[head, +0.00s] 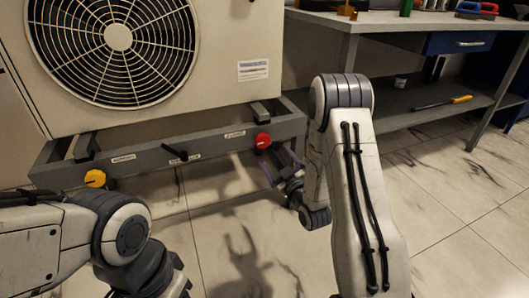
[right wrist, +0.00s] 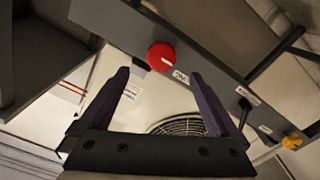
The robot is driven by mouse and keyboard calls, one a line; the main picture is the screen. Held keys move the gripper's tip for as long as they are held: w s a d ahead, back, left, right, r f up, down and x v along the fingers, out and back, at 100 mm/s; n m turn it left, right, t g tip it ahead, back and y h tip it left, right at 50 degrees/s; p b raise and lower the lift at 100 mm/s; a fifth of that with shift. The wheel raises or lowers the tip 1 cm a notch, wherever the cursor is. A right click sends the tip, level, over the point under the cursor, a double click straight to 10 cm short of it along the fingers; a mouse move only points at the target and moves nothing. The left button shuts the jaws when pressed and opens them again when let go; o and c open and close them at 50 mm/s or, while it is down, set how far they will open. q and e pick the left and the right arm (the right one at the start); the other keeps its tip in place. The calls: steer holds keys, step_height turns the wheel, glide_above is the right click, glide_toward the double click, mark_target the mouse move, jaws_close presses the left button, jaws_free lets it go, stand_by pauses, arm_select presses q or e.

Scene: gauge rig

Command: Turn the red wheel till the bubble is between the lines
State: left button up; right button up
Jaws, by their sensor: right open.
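The red wheel (head: 263,141) sits on the front of the grey rail (head: 215,160) under the big fan unit, near the rail's right end. My right gripper (head: 281,165) is just below and to the right of it, with purple fingers apart and empty. In the right wrist view the red wheel (right wrist: 161,57) shows beyond and between the tips of the open gripper (right wrist: 160,75), and I see no contact. I cannot make out a bubble or its lines in either view. My left arm shows at the lower left, but its gripper is out of sight.
A yellow wheel (head: 95,178) is at the rail's left end and a black handle (head: 175,152) is near its middle. The fan unit (head: 210,75) stands above. A workbench (head: 400,20) with a lower shelf is at the right. Tiled floor is open in front.

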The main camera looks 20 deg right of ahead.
mark_target(263, 142)
steer(key=w+b, duration=0.1)
steer(key=w, duration=0.2)
steer(key=w+b, duration=0.1)
steer(key=w, duration=0.1)
steer(key=w+b, duration=0.1)
steer(key=w, duration=0.2)
steer(key=shift+w+a, duration=0.35)
steer(key=shift+w+r+b, duration=0.1)
steer(key=shift+w+b, duration=0.2)
steer(key=shift+w, duration=0.35)
steer(key=c, duration=1.2)
steer(key=shift+a, duration=0.1)
steer(key=shift+c, duration=0.9)
steer(key=shift+m+p, duration=0.3)
steer(key=shift+m, duration=0.1)
